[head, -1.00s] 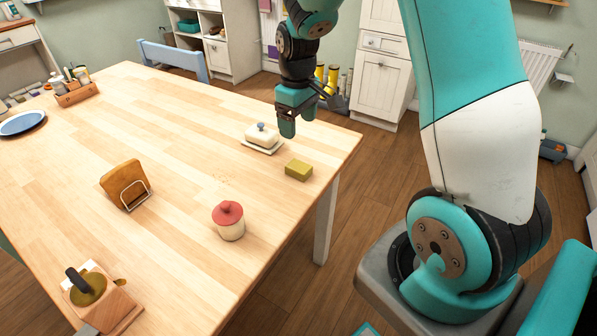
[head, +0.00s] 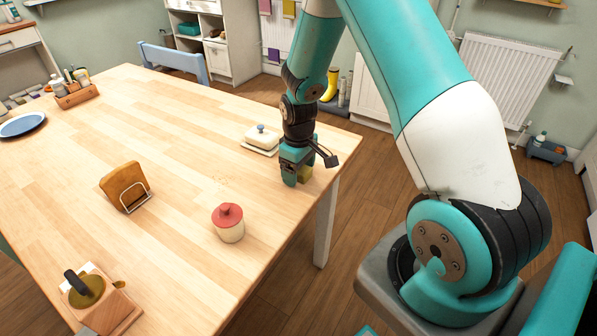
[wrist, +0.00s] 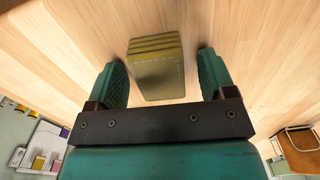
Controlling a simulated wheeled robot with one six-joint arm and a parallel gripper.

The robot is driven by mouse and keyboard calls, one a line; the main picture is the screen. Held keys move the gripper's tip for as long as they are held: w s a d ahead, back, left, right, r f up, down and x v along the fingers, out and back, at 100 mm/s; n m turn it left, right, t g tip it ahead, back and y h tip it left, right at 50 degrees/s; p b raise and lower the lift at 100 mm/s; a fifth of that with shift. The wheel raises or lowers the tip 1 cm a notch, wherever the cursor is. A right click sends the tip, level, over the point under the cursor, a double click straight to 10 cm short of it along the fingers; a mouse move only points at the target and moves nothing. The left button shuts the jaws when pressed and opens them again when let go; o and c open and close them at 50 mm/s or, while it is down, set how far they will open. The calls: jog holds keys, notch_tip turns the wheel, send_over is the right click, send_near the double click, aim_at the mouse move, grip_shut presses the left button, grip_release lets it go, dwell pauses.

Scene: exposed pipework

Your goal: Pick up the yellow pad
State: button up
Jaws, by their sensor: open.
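The yellow pad (wrist: 157,72) is a small olive-yellow block that lies on the wooden table near its right edge. In the head view only a part of the pad (head: 306,174) shows, behind my gripper. My gripper (head: 296,180) points down over it and is open. In the wrist view the pad lies between the two teal fingers of my gripper (wrist: 161,80), with a gap on each side. Neither finger appears to touch it.
A white butter dish (head: 262,138) with a blue knob stands just behind my gripper. A cream jar with a red lid (head: 228,222) stands nearer the front. A wire holder (head: 136,196) is further left. The table's right edge (head: 330,176) is close by.

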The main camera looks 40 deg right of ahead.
jog(key=shift+c, duration=0.2)
jog(key=c, duration=0.9)
jog(key=shift+c, duration=0.2)
notch_tip(320, 180, up, 20)
jog(key=p, duration=0.1)
